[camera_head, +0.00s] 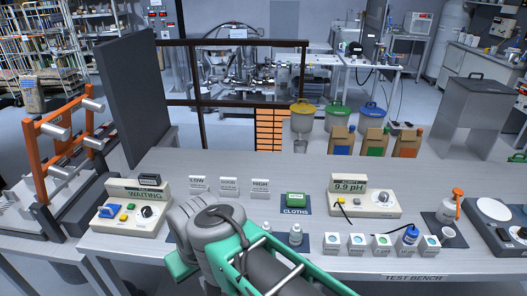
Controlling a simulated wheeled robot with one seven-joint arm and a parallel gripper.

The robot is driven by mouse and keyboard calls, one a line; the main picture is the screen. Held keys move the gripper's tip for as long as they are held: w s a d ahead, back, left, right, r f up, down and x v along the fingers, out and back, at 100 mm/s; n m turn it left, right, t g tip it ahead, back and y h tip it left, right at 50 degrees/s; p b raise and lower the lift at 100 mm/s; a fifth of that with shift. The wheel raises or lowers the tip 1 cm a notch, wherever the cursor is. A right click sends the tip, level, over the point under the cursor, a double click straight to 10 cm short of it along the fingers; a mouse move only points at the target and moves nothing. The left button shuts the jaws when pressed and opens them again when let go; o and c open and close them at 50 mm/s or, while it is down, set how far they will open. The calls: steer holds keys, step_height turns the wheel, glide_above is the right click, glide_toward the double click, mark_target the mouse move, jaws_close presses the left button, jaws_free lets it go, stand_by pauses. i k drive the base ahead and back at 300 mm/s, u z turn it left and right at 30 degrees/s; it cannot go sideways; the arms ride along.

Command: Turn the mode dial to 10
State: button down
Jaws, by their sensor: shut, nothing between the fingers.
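Two control boxes with dials stand on the bench, and I cannot tell which dial is the mode dial. The left cream box (122,190) shows "WAITING" and has a round dial (147,212) at its right; any numbers around it are too small to read. The right cream box (350,207) shows "9.9 pH" and has a dark-and-white dial (383,197). My grey and green arm reaches in from the bottom, just right of the left box. My gripper's fingers are not visible, so their distance from either dial cannot be told.
LOW, a middle and HIGH label cards (229,187) stand behind my arm. A green cloths pack (295,200), small bottles (295,235), several small boxes (382,243) and an orange-topped bottle (450,206) stand rightward. A dark upright panel (134,95) rises behind the left box.

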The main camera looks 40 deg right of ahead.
mark_target(384, 197)
steer(key=z, duration=1.4)
steer(key=k, duration=0.75)
steer(key=z, duration=0.45)
steer(key=i, duration=1)
